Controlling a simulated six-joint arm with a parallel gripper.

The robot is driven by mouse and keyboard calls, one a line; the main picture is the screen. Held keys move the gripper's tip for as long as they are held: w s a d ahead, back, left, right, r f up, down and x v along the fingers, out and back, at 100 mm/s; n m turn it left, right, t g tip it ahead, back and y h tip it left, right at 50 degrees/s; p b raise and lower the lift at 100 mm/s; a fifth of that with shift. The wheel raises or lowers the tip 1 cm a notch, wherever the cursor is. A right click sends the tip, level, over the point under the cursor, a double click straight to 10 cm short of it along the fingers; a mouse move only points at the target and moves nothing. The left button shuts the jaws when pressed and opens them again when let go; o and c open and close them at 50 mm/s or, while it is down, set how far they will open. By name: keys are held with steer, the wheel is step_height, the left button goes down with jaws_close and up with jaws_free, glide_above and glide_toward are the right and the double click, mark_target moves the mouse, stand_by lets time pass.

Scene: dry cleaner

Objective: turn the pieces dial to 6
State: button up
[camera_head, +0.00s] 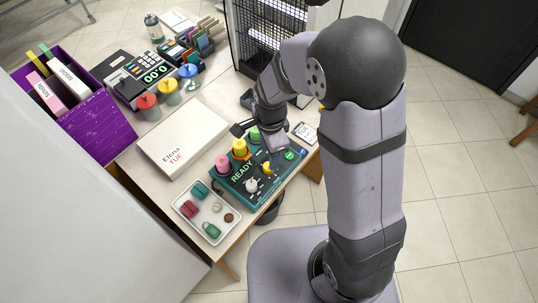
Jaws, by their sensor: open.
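A dark teal control panel (231,190) lies near the table's front edge, with a lit READY text. It carries a white dial (252,185), a yellow dial (267,168) and a green round button (290,155). The labels are too small to read, so I cannot tell which dial is for pieces or its setting. My gripper (259,140) is open above the panel's far right part, near a green peg (254,134). It seems to touch neither dial. The gripper and wrist hide part of the panel's back right.
Pink (222,163) and yellow (239,147) pegs stand along the panel's back edge. A white tray (186,217) with small items sits to its left. A white box labelled Elena TUE (183,137) lies behind. A small TUE card (304,132) is at right.

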mark_target(268, 165)
steer(key=shift+w+a+f+b, duration=0.15)
steer(key=shift+f+b, duration=0.4)
steer(key=shift+b, duration=0.1)
steer(key=shift+w+a+f+b, duration=0.1)
steer(key=shift+a+f+b, duration=0.05)
steer(key=shift+f+b, duration=0.4)
steer(key=w+b, duration=0.1)
steer(key=b, duration=0.1)
steer(key=w+a+t+b, duration=0.1)
steer(key=b, duration=0.1)
steer(key=shift+w+a+n, duration=0.2)
steer(key=shift+w+n, duration=0.1)
steer(key=shift+w, duration=0.05)
steer(key=r+n, duration=0.1)
steer(key=n, duration=0.2)
steer(key=s+d+r+n, duration=0.1)
steer(key=n, duration=0.2)
steer(key=s+r+n+g+p, duration=0.1)
steer(key=n, duration=0.2)
steer(key=shift+s+d+h, duration=0.1)
steer(key=shift+d+h, duration=0.05)
steer(key=shift+h, duration=0.15)
steer(key=n, duration=0.2)
steer(key=shift+s+d+f+n, duration=0.1)
steer(key=shift+s+n, duration=0.2)
steer(key=shift+n, duration=0.1)
steer(key=shift+d+f+p, duration=0.1)
steer(key=shift+f+p, duration=0.4)
steer(key=shift+f, duration=3.15)
